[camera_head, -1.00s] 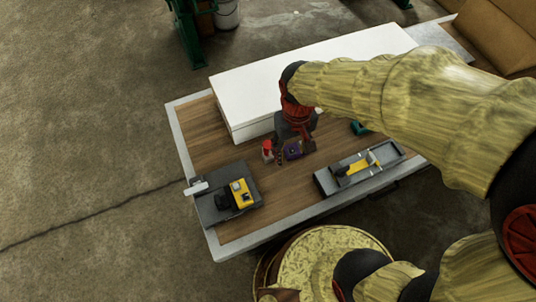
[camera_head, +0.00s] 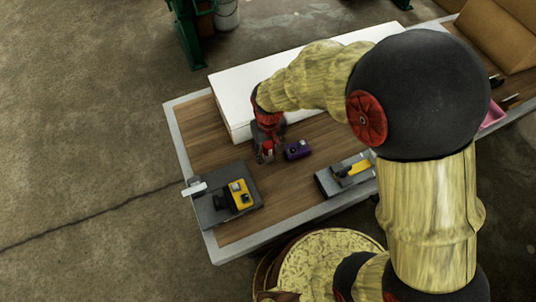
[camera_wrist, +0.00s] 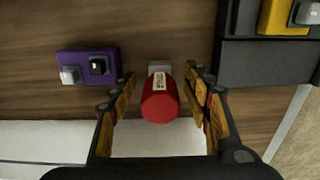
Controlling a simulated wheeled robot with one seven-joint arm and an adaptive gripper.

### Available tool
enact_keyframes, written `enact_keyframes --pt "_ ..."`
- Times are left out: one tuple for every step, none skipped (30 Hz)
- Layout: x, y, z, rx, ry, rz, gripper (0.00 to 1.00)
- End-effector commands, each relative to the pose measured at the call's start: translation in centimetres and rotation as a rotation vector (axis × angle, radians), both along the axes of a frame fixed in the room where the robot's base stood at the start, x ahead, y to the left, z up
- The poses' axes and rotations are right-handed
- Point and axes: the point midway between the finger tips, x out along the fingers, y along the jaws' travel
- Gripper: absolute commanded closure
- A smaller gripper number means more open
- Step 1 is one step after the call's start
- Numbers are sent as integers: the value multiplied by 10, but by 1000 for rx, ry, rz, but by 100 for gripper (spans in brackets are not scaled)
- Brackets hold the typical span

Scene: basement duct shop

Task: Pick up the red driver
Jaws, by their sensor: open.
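The red driver (camera_wrist: 160,100) shows in the wrist view as a red cylinder with a pale label and a grey end, over the wooden table. My gripper (camera_wrist: 159,84) is open, with one finger on each side of the driver and a visible gap on both sides. In the head view my gripper (camera_head: 264,152) is low over the table beside the white box. There the driver (camera_head: 268,155) is partly hidden by the fingers.
A purple block (camera_wrist: 88,65) with two small knobs, also in the head view (camera_head: 298,149), lies close by. A white box (camera_head: 233,118) stands behind. A dark tray (camera_head: 211,211) with a yellow device (camera_head: 241,193) is at left, a grey tray (camera_head: 325,184) at right.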

Motion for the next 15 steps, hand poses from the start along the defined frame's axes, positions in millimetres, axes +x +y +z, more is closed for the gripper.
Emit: enact_keyframes --pt "-2 0 -12 -1 3 0 52" --pt "-2 0 -16 -1 3 0 52" --pt "-2 0 -22 -1 3 0 52" --pt "-2 0 -24 -1 3 0 52" --pt "-1 0 -26 -1 2 0 52" --pt "-1 0 -28 0 1 0 52" --pt "-1 0 -28 0 0 0 52" --pt "-1 0 -28 0 0 0 52" --pt "-1 0 -27 0 0 0 52" --pt "-1 0 -27 0 0 0 52" --pt "-1 0 -27 0 0 0 52" --pt "-1 0 -26 0 0 0 52" --pt "-1 0 -26 0 0 0 53" --pt "-1 0 -26 0 0 0 55" --pt "-1 0 -26 0 0 0 57"
